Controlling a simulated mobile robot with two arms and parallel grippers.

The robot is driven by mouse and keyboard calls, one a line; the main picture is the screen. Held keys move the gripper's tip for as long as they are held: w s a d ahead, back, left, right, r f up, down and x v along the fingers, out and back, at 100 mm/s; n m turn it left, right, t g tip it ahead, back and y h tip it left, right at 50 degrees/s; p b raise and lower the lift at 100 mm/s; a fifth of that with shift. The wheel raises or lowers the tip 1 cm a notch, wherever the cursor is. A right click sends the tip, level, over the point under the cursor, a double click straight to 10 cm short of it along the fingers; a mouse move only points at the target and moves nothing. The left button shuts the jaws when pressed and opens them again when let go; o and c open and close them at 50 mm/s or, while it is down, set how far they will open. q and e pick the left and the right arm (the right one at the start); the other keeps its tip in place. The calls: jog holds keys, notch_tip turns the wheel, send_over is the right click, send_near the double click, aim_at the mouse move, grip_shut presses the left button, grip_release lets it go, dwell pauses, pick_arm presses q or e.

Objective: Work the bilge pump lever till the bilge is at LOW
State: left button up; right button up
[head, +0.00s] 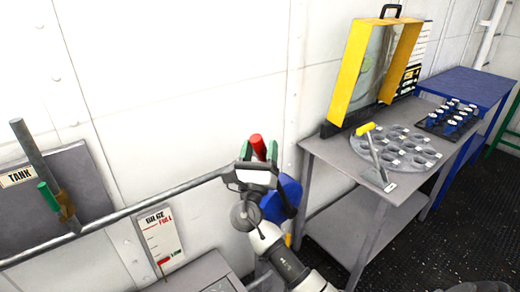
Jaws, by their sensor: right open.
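The bilge gauge (161,237) is a white card on the wall at lower left, with red lettering at its top and a mark near its bottom. Its reading is too small to tell. A red grip (258,145), apparently the end of the pump lever, stands up at the middle of the head view. A blue body (281,200) shows below it, partly hidden by my arm. My right gripper (258,153) is open, with its green-tipped fingers on either side of the red grip. Whether they touch it is unclear. My left gripper is not in view.
A grey panel marked TANK (72,195) with a green-gripped lever (49,196) is at left. A grey pipe (135,210) crosses the wall. At right, a grey table (345,160) holds a yellow frame, a round tray and a yellow-topped tool. A blue table (475,84) stands beyond.

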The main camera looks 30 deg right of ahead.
jog(key=b+v, duration=0.2)
jog(key=v, duration=0.9)
jog(key=shift+b, duration=0.35)
jog(key=shift+w+d, duration=0.1)
